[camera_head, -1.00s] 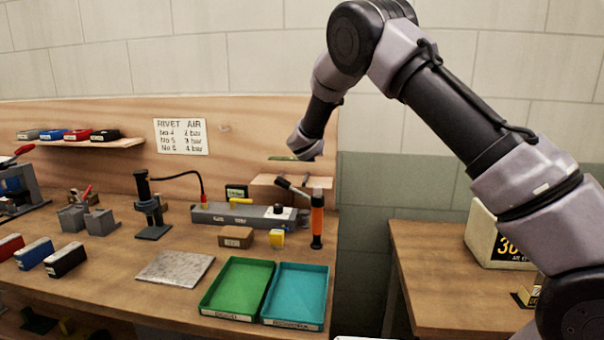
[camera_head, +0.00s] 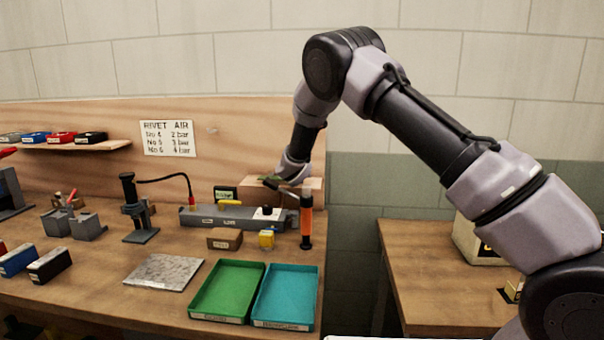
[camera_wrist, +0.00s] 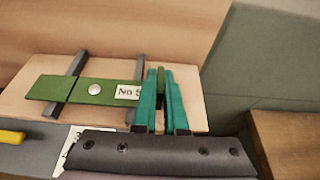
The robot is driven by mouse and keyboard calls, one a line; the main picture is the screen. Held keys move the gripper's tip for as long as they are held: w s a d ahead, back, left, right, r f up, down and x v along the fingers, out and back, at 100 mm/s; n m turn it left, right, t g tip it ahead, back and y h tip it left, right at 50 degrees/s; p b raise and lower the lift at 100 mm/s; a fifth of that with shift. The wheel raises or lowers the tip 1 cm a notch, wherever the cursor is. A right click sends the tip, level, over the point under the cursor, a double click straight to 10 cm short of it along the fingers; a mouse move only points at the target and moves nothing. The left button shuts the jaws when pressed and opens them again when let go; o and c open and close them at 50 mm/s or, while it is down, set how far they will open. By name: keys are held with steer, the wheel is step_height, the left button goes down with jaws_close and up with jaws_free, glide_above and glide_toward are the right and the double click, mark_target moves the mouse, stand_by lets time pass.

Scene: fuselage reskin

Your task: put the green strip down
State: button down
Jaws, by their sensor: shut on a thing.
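The green strip (camera_wrist: 96,91) shows in the wrist view as a flat green bar with a silver dot and a white label reading "No 5". My gripper (camera_wrist: 160,88) has teal fingers shut on its right end, partly hiding the label. The strip lies across the view of two dark bars (camera_wrist: 76,66) on a light-brown block (camera_wrist: 190,113); I cannot tell whether it touches the bars. In the head view the strip (camera_head: 266,180) is a small green edge at my gripper, over the brown block at the back of the bench.
An orange-handled tool (camera_head: 306,222) stands just right of and in front of the block. A green tray (camera_head: 219,312) and a teal tray (camera_head: 280,324) sit at the front. A metal plate (camera_head: 165,272) lies left of them.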

steer(key=c, duration=1)
jaws_free()
